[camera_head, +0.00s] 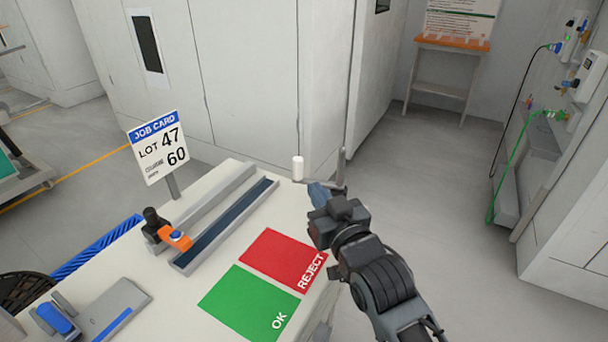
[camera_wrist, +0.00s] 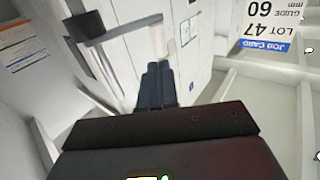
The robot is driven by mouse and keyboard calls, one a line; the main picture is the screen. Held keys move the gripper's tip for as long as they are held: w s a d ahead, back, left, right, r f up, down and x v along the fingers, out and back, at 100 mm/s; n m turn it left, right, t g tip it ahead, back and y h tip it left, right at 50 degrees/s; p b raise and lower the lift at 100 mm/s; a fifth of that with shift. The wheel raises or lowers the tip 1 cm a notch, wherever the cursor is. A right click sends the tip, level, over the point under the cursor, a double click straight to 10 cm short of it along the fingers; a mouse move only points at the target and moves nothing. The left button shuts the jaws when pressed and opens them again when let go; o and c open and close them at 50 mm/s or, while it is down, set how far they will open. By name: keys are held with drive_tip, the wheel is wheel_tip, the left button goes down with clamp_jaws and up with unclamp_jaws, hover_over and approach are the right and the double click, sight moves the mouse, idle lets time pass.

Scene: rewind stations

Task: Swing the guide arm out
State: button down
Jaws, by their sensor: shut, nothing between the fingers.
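The guide arm (camera_head: 341,166) is at the far right corner of the table; a grey upright post and a short low bar show beside my gripper. In the wrist view the guide arm (camera_wrist: 120,28) is a grey bar running right from a dark round end. A small white roller (camera_head: 298,167) stands just left of it and shows pale in the wrist view (camera_wrist: 186,30). My gripper (camera_head: 316,190) is shut and empty, its blue-grey fingers (camera_wrist: 157,72) together, close to the bar and roller. I cannot tell whether they touch; my wrist hides part of the arm's base.
The white table holds a red REJECT patch (camera_head: 278,258), a green OK patch (camera_head: 245,302), a dark blue trough (camera_head: 225,222) and an orange-and-black device (camera_head: 174,238). A job card (camera_head: 159,146) stands at the back left. Floor right of the table is clear.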

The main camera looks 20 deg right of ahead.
sight(302, 167)
drive_tip(key=w, duration=0.6)
drive_tip(key=shift+w+d, duration=0.15)
drive_tip(key=shift+w, duration=0.1)
drive_tip(key=shift+w+d, duration=0.2)
drive_tip(key=shift+w, duration=0.3)
drive_tip(key=shift+w+d, duration=0.15)
drive_tip(key=shift+w, duration=0.3)
